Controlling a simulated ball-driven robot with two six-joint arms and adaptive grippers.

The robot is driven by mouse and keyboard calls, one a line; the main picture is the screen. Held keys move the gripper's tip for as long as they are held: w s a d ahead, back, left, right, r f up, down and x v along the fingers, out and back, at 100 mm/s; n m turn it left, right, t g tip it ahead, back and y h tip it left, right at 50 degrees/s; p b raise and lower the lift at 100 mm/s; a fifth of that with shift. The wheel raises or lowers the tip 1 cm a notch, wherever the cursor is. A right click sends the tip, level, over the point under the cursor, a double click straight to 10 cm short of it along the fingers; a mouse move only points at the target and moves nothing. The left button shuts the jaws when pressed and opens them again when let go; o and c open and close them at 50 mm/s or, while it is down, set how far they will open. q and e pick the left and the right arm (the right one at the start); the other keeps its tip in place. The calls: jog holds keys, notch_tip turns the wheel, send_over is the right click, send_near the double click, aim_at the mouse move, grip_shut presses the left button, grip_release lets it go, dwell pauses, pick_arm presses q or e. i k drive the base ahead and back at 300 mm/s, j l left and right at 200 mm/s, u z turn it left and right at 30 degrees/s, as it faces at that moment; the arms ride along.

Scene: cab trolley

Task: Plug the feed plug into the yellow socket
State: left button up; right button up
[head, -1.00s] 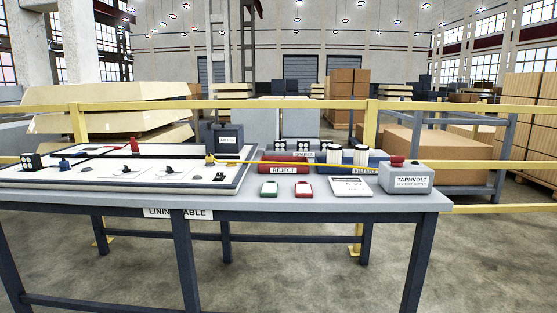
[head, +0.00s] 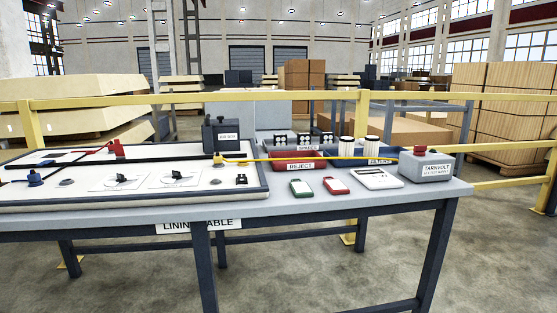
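In the head view, a small yellow fitting (head: 218,159) sits at the back right of a white board on the table. A yellow cable (head: 345,154) runs from it toward the grey TARNVOLT box (head: 426,168) at the right. I cannot tell whether this fitting is the yellow socket or a plug, or which part is the feed plug. A red fitting (head: 116,148) and a blue fitting (head: 34,178) sit further left on the board, with dark lines between parts. Neither of my grippers is in view.
The white board (head: 120,200) fills the left of the grey table (head: 330,205). A red REJECT bin (head: 297,162), a green device (head: 301,187), a red device (head: 336,185) and a white meter (head: 376,178) stand right of it. A yellow rail (head: 420,107) runs behind.

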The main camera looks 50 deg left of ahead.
aim_at(218, 159)
jog(key=k+j+z, duration=0.1)
jog(key=k+j, duration=0.3)
jog(key=j, duration=0.35)
jog(key=k+j+z, duration=0.15)
jog(key=k+j, duration=0.25)
jog(key=j, duration=0.3)
jog(key=k+j+z, duration=0.1)
jog(key=k+j, duration=0.35)
jog(key=j, duration=0.2)
jog(key=k+j+z, duration=0.15)
jog(key=k+j, duration=0.3)
jog(key=j, duration=0.15)
